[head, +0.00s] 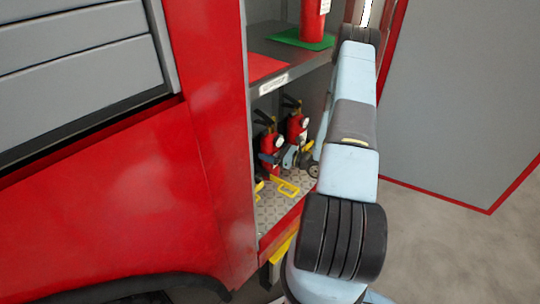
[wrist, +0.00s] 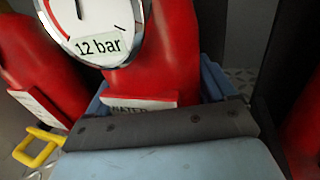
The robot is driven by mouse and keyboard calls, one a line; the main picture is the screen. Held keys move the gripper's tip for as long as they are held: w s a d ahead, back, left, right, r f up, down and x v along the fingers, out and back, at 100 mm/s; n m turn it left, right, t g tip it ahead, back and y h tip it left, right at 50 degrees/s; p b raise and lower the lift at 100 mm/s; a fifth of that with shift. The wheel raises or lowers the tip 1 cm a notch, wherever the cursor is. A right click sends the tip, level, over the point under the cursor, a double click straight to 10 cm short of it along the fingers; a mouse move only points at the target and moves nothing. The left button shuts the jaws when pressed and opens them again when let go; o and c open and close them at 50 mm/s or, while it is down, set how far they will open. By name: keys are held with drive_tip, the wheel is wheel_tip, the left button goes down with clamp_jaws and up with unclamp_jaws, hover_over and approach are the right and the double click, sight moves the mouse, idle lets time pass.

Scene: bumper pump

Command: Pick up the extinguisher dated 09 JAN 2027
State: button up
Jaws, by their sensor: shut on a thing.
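My gripper (wrist: 155,92) is shut on a red extinguisher (wrist: 160,55), with a blue finger on each side of its body. This extinguisher has a round gauge over a "12 bar" label, and a partly covered white label starting "WATER". No date is readable. In the head view my gripper (head: 279,157) is low in the open locker, seemingly around the left red extinguisher (head: 268,143). A second red extinguisher (head: 297,126) stands beside it to the right. The held one appears upright; whether its base touches the floor is hidden.
In the wrist view, red bodies stand close at left (wrist: 40,60) and right (wrist: 304,135). Yellow brackets (head: 287,188) sit on the tread-plate floor (head: 270,210). A shelf (head: 295,62) overhead carries another extinguisher (head: 312,20) on a green mat (head: 300,39). A red side panel (head: 215,140) bounds the left.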

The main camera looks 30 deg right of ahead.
clamp_jaws()
drive_tip(key=shift+r, duration=0.1)
